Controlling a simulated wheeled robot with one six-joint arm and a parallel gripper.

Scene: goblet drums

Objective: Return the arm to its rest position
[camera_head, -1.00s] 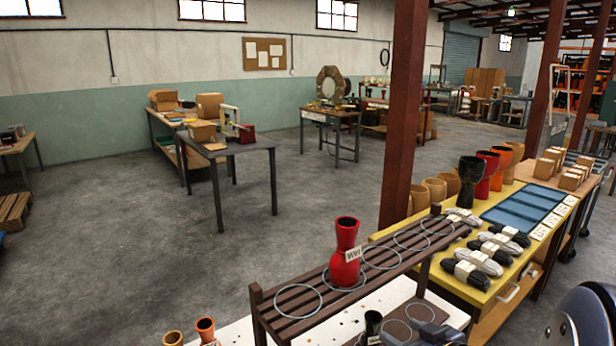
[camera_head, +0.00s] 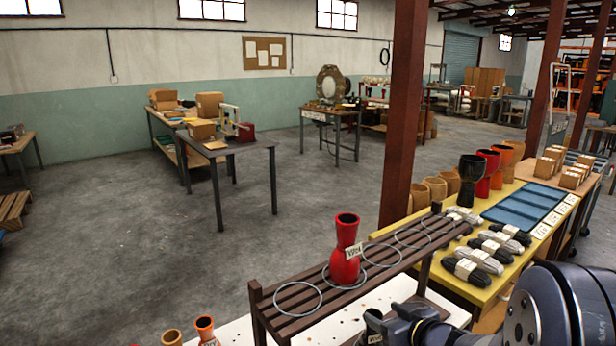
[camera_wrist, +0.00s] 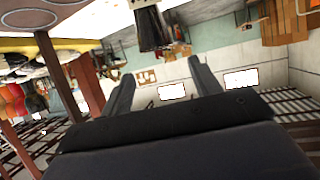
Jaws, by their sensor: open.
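My gripper (camera_wrist: 161,68) shows in the wrist view as two grey fingers spread apart, with nothing between them. That view is turned nearly upside down. A black goblet drum (camera_wrist: 152,30) with a pale tag stands beyond the fingertips, apart from them. In the head view, part of my arm (camera_head: 570,310) fills the lower right corner. It reaches left along the bottom edge, beside a small black drum (camera_head: 373,318), most of which is cut off or hidden. A red goblet drum (camera_head: 345,262) with a tag stands upright in a ring on the slatted rack.
The brown slatted rack (camera_head: 297,292) carries several rings and stands close to my arm. A yellow table (camera_head: 486,292) beyond holds blue trays (camera_head: 520,214), dark and grey bundles, and drums. A red-brown post (camera_head: 402,110) rises behind the rack.

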